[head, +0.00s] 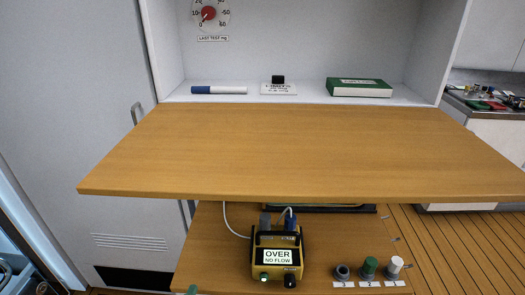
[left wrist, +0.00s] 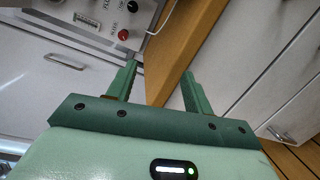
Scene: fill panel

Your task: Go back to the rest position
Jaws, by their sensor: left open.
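My left gripper (left wrist: 160,68) shows in the left wrist view, with its two green fingers spread apart. Nothing is held between them. A wooden edge (left wrist: 185,40) shows beyond and between the fingertips; I cannot tell how far off it is. I cannot make out the left gripper for certain in the head view. My right gripper is in neither view.
A wooden shelf (head: 300,150) spans the head view's middle. A marker (head: 218,90), a small white block (head: 278,89) and a green box (head: 358,88) lie behind it. Below stand a yellow device (head: 276,262) reading "OVER NO FLOW" and several knobs (head: 368,268).

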